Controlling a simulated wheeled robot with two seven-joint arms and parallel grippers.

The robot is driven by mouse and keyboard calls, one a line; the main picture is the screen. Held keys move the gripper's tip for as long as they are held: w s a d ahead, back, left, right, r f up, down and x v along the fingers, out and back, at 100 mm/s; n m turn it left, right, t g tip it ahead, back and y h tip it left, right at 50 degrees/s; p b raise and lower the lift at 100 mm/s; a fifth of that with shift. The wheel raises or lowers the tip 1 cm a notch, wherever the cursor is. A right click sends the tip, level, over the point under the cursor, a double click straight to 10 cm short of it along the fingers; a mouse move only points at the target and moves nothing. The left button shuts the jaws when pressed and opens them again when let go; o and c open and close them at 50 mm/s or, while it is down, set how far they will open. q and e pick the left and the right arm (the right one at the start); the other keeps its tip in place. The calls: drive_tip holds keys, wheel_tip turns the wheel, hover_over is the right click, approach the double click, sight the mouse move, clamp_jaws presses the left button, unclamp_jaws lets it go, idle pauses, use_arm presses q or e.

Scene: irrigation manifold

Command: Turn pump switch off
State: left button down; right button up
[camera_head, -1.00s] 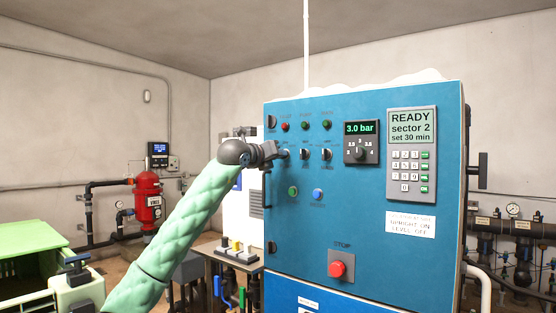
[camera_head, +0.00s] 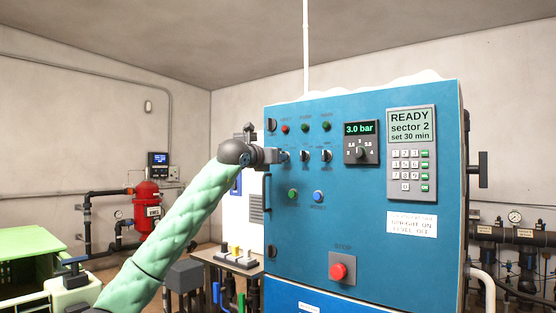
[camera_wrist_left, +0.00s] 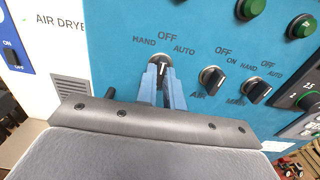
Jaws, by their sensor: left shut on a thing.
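The blue control cabinet (camera_head: 375,255) carries a row of three selector switches. My left gripper (camera_head: 280,156) reaches its left edge and is shut on the leftmost switch. In the left wrist view the fingers (camera_wrist_left: 162,85) close around this black selector switch (camera_wrist_left: 160,62), marked HAND, OFF and AUTO. Its white line looks roughly upright, toward OFF, but the fingers hide part of it. Its name label is hidden. The middle switch (camera_wrist_left: 212,78) and right switch (camera_wrist_left: 258,91) are free. My right gripper is not in view.
Indicator lamps (camera_head: 304,127) sit above the switches, with green and blue buttons (camera_head: 318,196) below. A white air dryer (camera_wrist_left: 50,55) stands left of the cabinet.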

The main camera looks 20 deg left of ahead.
use_arm(q)
drive_tip(key=c, duration=1.5)
unclamp_jaws()
